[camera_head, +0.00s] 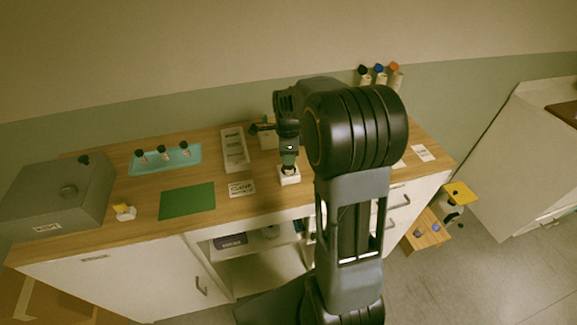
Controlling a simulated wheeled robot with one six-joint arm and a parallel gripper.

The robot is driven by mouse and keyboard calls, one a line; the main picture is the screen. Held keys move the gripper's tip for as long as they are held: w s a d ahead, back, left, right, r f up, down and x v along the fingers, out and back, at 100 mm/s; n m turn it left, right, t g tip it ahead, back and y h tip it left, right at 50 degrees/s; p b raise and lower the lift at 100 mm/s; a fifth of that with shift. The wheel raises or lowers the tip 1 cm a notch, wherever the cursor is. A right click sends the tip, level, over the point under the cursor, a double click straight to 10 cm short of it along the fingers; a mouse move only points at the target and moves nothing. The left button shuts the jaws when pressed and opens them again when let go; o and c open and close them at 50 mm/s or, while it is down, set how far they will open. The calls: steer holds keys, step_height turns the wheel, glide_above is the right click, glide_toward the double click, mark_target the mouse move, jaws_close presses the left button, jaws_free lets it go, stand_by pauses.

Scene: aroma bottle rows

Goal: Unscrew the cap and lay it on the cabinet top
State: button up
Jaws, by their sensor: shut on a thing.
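My gripper (289,160) points down over a small white block (289,178) on the wooden cabinet top (140,214). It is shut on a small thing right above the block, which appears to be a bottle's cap. My fingers hide most of it, and I cannot tell how far the cap is turned or whether it is free of a bottle. A card reading "CLAMP" (242,188) lies just left of the block.
A teal tray (135,169) holds dark-capped bottles. A green mat (187,201) lies bare in front. A grey box (55,200) stands at far left, near a small white-and-yellow item (124,211). A white tray (235,150) lies behind the card. Several tall bottles stand at back right.

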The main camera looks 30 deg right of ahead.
steer(key=n, duration=1.1)
steer(key=shift+n, duration=0.4)
steer(key=o, duration=0.8)
